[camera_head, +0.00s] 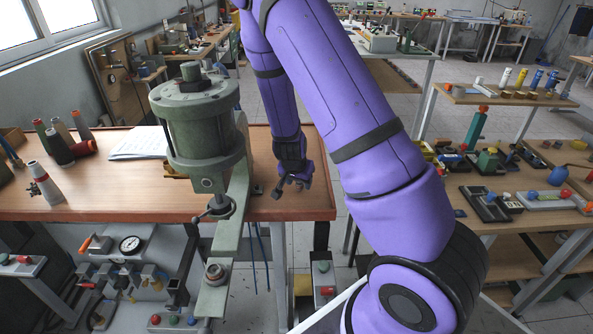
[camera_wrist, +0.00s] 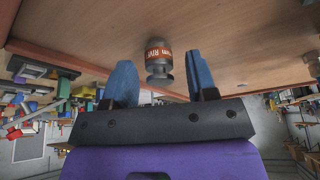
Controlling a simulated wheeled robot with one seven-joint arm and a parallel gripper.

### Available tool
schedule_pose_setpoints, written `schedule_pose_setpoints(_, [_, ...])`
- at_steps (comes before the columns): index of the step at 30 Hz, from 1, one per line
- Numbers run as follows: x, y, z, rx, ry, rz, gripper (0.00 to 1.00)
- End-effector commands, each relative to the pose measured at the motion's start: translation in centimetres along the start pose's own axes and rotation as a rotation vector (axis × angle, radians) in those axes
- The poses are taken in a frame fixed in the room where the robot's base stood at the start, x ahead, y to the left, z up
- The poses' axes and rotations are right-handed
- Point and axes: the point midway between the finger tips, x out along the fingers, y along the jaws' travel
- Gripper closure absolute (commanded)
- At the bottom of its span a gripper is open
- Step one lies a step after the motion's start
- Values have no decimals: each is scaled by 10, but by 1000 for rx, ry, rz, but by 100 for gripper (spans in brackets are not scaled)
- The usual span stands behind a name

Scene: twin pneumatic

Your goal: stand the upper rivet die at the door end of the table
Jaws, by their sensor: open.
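A small grey metal die with a red lettered band (camera_wrist: 158,54), apparently the upper rivet die, shows in the wrist view on the wooden table top. It lies between the lines of my two blue fingertips and a little beyond them, with a visible gap on both sides. My gripper (camera_wrist: 162,80) is open and empty. In the head view my gripper (camera_head: 291,183) is low over the right end of the orange-edged table (camera_head: 300,207). I cannot clearly pick out the die there.
A green pneumatic press (camera_head: 205,135) stands on the table just left of my gripper, its arm reaching over the front edge. Thread cones (camera_head: 60,145) and papers (camera_head: 140,143) lie further left. A crowded bench (camera_head: 475,190) stands to the right.

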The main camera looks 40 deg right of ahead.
Motion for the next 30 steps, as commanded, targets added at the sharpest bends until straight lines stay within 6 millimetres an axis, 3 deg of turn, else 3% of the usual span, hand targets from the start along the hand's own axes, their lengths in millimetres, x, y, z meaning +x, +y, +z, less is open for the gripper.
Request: schedule_pose_setpoints(30, [-101,-1,0,-2,0,-1,48])
